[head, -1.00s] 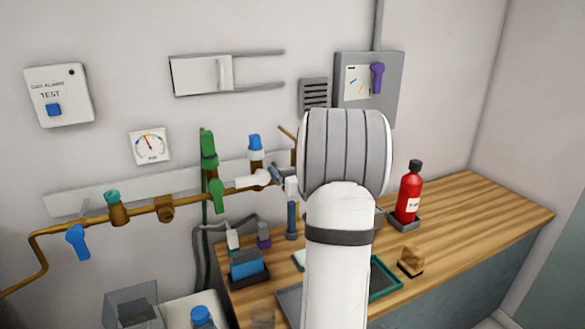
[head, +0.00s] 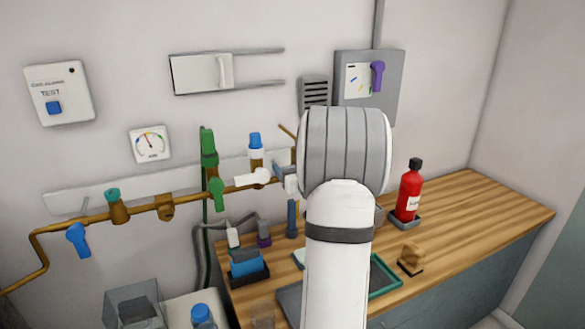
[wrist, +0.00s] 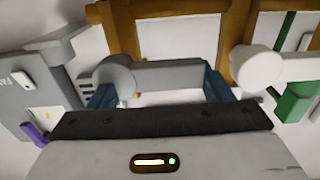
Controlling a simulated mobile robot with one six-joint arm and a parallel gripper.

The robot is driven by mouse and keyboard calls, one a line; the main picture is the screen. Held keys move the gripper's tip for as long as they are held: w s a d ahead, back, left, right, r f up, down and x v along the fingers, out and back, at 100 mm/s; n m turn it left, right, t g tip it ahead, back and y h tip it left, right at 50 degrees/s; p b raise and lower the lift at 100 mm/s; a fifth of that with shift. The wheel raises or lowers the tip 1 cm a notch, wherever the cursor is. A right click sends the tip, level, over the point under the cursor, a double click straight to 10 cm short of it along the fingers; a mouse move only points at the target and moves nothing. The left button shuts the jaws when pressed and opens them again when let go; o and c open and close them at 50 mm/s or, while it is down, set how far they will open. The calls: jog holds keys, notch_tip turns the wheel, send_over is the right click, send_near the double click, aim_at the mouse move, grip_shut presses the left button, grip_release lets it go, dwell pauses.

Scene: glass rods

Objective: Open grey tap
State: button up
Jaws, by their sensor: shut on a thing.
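The grey tap (wrist: 165,74) shows in the wrist view, its rounded hub at left and its straight lever running right, in front of a brown pipe. My gripper (wrist: 160,93) has its blue fingers at the lever, one near the hub and one towards the lever's far end. It is shut on the lever. In the head view my wrist and forearm hide most of the grey tap, and only a little of my gripper (head: 285,178) shows at the left of the wrist.
A white tap (head: 253,178) sits just left of my gripper, with a green tap (head: 217,193) beyond it and a blue tap (head: 78,240) far left. The pipe (head: 140,210) runs along the wall. A red bottle (head: 409,195) stands on the wooden counter (head: 465,205) at right.

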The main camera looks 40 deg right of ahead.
jog(key=shift+f+n+b, duration=0.4)
jog(key=shift+f+b, duration=0.05)
jog(key=shift+b, duration=0.75)
jog(key=n+b, duration=0.1)
jog(key=b, duration=0.1)
jog(key=shift+f+b, duration=0.25)
jog(key=shift+b, duration=0.05)
jog(key=n+b, duration=0.1)
jog(key=b, duration=0.1)
jog(key=n+b, duration=0.1)
jog(key=b, duration=0.1)
jog(key=shift+f+n, duration=0.4)
jog(key=shift+r+n+b, duration=0.1)
jog(key=shift+n+b, duration=0.3)
jog(key=shift+b, duration=0.2)
jog(key=o, duration=1.4)
jog(key=shift+v, duration=3.9)
